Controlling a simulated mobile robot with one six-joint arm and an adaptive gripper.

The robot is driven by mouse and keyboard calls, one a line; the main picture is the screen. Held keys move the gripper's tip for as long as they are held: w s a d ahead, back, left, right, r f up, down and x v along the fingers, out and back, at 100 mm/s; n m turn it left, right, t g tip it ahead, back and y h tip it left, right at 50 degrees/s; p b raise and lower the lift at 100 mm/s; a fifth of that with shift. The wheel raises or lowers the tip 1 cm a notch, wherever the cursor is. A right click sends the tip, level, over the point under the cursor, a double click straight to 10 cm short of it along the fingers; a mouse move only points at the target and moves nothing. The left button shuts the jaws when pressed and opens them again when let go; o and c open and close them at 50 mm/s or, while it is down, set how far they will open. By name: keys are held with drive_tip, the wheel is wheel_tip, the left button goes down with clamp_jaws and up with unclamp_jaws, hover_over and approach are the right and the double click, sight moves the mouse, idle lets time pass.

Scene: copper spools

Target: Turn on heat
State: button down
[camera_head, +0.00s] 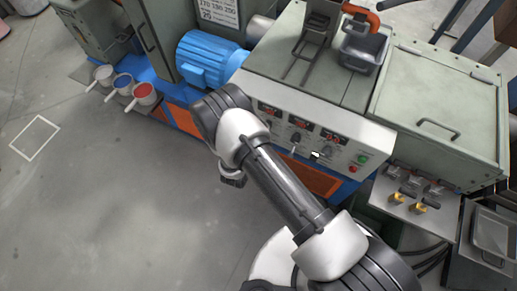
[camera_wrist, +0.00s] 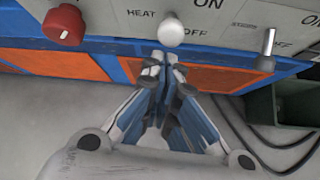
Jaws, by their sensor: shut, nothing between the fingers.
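The heat switch (camera_wrist: 171,30) shows in the wrist view as a pale, rounded lever end beside the word HEAT, with ON above it and OFF to its lower right. The lever is seen nearly end-on, so I cannot tell its setting. My gripper (camera_wrist: 164,62) is shut and empty, its fingertips together just below the switch in the picture. A small gap shows between them, but I cannot tell the depth or whether they touch. In the head view the grey control panel (camera_head: 318,126) stands behind my arm, and my fingers are not clearly visible there.
A red knob (camera_wrist: 64,25) is left of the heat switch, and a silver toggle switch (camera_wrist: 267,50) is to its right. Red (camera_head: 352,168) and green (camera_head: 362,158) buttons sit at the panel's right end. Black cables (camera_wrist: 262,142) lie at lower right. Open floor (camera_head: 110,210) is at left.

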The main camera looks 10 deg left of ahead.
drive_tip(key=shift+r+p, duration=0.45)
drive_tip(key=shift+r, duration=0.3)
wheel_tip(320, 180, down, 4)
drive_tip(key=s+a+b, duration=0.2)
drive_tip(key=b, duration=0.3)
drive_tip(key=s+r+p, duration=0.3)
drive_tip(key=s+r, duration=0.2)
drive_tip(key=r, duration=0.3)
drive_tip(key=shift+s+a+r+p, duration=0.25)
drive_tip(key=shift+s+a+p, duration=0.15)
drive_tip(key=shift+a, duration=0.05)
